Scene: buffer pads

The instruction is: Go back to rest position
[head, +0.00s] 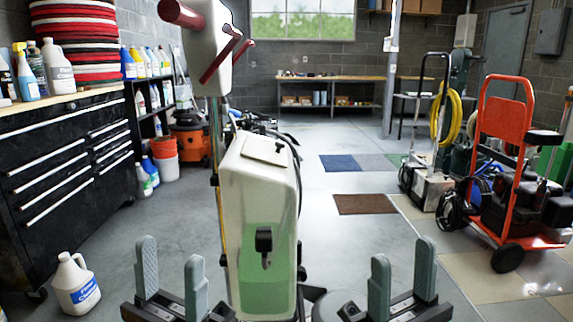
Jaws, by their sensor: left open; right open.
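My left gripper (171,272) is open, low in the head view left of centre, with nothing between its two grey fingers. My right gripper (402,274) is open and empty, low and right of centre. Both have their fingers pointing up in the picture. A floor machine with a white and green tank (262,190) stands upright between the two grippers. Its red handles (222,60) show at the top. A stack of red, black and white buffer pads (75,38) lies on the workbench at the left, away from both grippers.
A black drawer cabinet (70,165) fills the left side, with a white jug (75,284) on the floor before it. An orange hand truck (505,120) and a pressure washer (428,180) stand at the right. Floor around the brown mat (365,204) is clear.

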